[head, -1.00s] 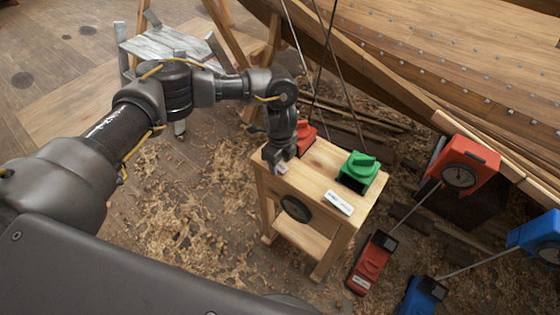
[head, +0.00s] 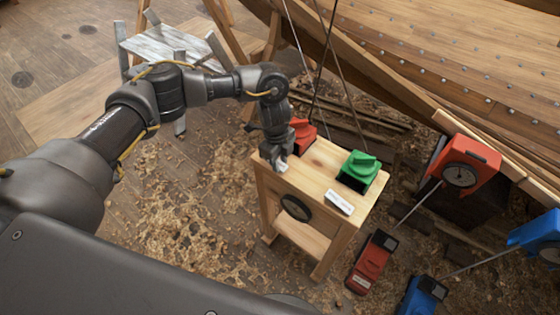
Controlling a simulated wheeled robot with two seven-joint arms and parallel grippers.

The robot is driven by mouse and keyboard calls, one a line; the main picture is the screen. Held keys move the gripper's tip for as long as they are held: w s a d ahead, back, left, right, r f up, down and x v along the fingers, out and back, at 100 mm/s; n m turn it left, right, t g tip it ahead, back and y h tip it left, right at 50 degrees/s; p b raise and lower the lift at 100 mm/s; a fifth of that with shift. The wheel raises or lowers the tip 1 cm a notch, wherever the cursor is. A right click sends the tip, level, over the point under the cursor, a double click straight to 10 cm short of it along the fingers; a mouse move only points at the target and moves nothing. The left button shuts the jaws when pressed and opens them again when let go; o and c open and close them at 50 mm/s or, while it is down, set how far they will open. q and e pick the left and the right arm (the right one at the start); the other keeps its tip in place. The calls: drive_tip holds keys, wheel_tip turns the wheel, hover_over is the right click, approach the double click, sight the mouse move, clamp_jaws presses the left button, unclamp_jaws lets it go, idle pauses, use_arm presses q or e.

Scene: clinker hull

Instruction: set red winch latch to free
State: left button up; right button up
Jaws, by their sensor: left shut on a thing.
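The red latch (head: 304,132) sits at the far left of a small wooden stand's top (head: 318,178), partly hidden behind my left gripper. My left gripper (head: 276,157) points down at the left edge of the stand, against the red latch's near-left side. It is shut on a part of the red latch; the fingers hide the contact and the latch's setting. A green latch (head: 360,168) stands to the right on the same top, with a white label (head: 339,202) in front. My right gripper is out of view.
A red winch box with a dial (head: 464,166) and a blue one (head: 538,235) stand at right. A red unit (head: 371,262) and a blue unit (head: 423,295) lie on the shaving-covered floor. Slanting lines pass behind the stand. The plank hull (head: 450,60) fills the upper right.

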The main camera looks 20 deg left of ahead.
use_arm(q)
drive_tip(key=shift+w+a+g+h+b, duration=0.1)
drive_tip(key=shift+a+g+h+b, duration=0.2)
drive_tip(key=shift+h, duration=0.3)
drive_tip(key=shift+w+a+g+h+b, duration=0.1)
drive_tip(key=shift+g+h+b, duration=0.1)
drive_tip(key=shift+h+b, duration=0.3)
drive_tip(key=shift+a+r+g+h+b, duration=0.2)
drive_tip(key=shift+g+h+b, duration=0.15)
drive_tip(key=shift+h, duration=0.45)
drive_tip(key=shift+o, duration=0.2)
drive_tip(key=shift+r, duration=0.1)
drive_tip(key=shift+c, duration=0.2)
drive_tip(key=o, duration=1)
drive_tip(key=b+v, duration=0.1)
drive_tip(key=v, duration=1)
drive_tip(key=shift+b, duration=0.35)
drive_tip(key=shift+a, duration=0.2)
